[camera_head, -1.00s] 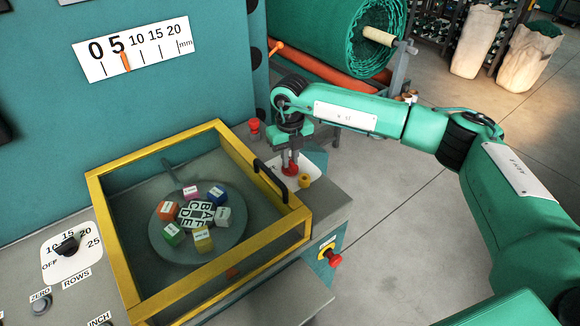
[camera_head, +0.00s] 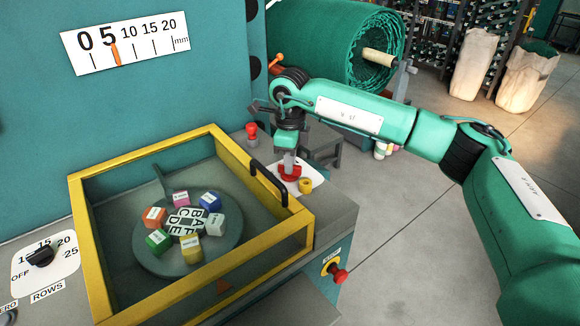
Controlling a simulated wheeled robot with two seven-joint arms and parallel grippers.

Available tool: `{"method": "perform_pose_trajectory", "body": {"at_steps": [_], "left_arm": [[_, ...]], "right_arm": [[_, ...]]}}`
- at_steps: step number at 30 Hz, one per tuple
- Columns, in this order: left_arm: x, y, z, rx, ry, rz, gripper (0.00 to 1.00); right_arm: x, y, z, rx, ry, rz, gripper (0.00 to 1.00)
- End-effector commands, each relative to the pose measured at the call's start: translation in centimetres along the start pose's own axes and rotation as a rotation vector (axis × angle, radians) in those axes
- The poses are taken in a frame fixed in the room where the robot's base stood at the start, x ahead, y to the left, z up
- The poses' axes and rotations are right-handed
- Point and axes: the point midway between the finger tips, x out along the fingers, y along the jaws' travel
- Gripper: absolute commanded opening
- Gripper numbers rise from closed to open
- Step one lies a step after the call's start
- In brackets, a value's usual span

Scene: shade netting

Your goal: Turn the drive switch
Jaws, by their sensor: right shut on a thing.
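A red rotary switch (camera_head: 290,173) sits on a white plate on the right-hand ledge of the machine, to the right of the yellow-framed box. I take it to be the drive switch; its label is not readable. My right gripper (camera_head: 289,164) points down from above and is shut on the red switch, partly covering it. How far the switch is turned cannot be told. My left gripper is not in view.
The yellow-framed box (camera_head: 248,166) with a black handle (camera_head: 268,183) stands close left of my gripper. A small yellow part (camera_head: 305,185), a red-topped knob (camera_head: 251,131) and a red stop button (camera_head: 339,276) are nearby. The floor (camera_head: 400,235) to the right is clear.

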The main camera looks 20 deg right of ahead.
Motion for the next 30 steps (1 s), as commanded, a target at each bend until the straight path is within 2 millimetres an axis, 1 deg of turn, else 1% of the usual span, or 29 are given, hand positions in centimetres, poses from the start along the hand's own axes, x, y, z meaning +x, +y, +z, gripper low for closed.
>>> {"method": "perform_pose_trajectory", "body": {"at_steps": [1,9,24,25,27,28,30], "left_arm": [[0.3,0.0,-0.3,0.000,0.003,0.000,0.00],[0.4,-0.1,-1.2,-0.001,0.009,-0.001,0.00],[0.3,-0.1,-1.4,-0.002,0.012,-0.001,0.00],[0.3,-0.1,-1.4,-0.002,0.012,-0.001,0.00],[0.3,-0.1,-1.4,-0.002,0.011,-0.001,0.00],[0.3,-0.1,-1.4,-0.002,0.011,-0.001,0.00],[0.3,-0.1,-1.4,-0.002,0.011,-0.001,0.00]], "right_arm": [[0.1,-0.1,0.1,-0.022,-0.003,-0.002,0.00],[-0.1,-0.1,0.1,-0.104,-0.003,-0.002,0.00],[-0.2,-0.1,0.0,-0.120,-0.002,-0.003,0.00],[-0.2,-0.1,0.0,-0.120,-0.002,-0.003,0.19],[-0.1,-0.1,0.0,-0.120,-0.002,-0.002,0.32],[-0.1,-0.1,0.0,-0.120,-0.002,-0.002,0.36],[-0.1,0.0,0.0,-0.120,-0.002,-0.002,0.36]]}}
